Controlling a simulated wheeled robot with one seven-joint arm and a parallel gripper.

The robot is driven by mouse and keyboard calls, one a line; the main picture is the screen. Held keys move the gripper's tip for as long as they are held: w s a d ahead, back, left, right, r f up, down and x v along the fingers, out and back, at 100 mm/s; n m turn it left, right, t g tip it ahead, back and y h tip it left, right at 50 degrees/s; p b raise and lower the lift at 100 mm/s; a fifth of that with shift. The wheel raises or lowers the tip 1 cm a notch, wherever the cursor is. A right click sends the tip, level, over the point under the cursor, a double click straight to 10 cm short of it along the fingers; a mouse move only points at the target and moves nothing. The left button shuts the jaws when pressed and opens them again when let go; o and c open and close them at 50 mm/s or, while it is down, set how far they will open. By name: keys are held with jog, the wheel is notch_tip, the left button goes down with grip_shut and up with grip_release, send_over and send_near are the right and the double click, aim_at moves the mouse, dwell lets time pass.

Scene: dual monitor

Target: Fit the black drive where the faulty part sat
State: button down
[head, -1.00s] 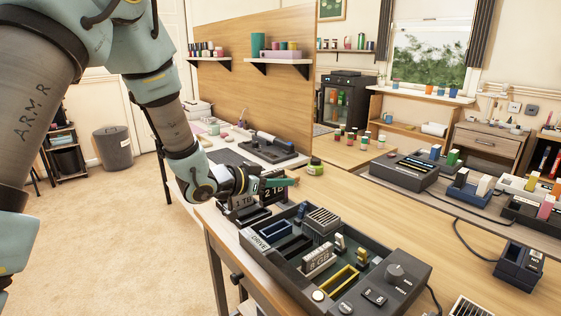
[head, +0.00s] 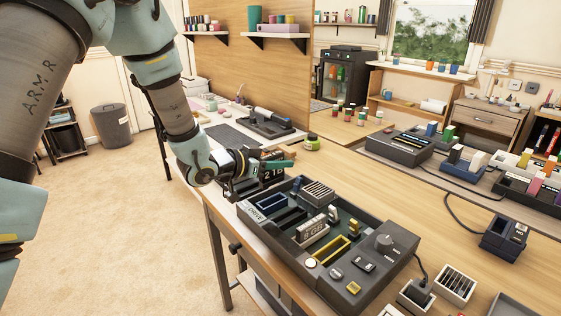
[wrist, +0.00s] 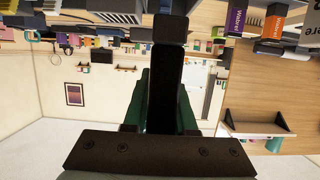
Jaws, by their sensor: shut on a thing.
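My gripper (head: 276,163), with green fingers, is at the back left corner of the dark grey machine (head: 352,292). A black drive (head: 272,175) marked 2 TB shows just below the fingers. In the wrist view a black piece (wrist: 166,85) stands between the green fingers, and my gripper is shut on it. I cannot tell whether the drive is clear of the rack (head: 240,189) under it. The machine has a DRIVE label (head: 257,213) at its left. Near the label are a blue-rimmed slot (head: 272,201) and a dark slot (head: 290,217), both looking empty.
The machine also holds an 8 GB module (head: 312,231), a yellow-rimmed slot (head: 330,251) and a knob (head: 384,243). Other units with coloured blocks fill the back right bench.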

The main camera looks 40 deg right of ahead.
aim_at(280, 176)
jog(key=shift+f+b, duration=1.45)
jog(key=shift+f, duration=0.75)
jog(key=shift+f+b, duration=1.45)
jog(key=shift+f, duration=0.3)
jog(key=c, duration=0.6)
grip_release()
jog(key=shift+c, duration=0.2)
jog(key=v, duration=1)
jog(key=shift+w+a+r+b, duration=0.1)
jog(key=shift+a+r+b, duration=0.05)
jog(key=shift+a+b, duration=0.2)
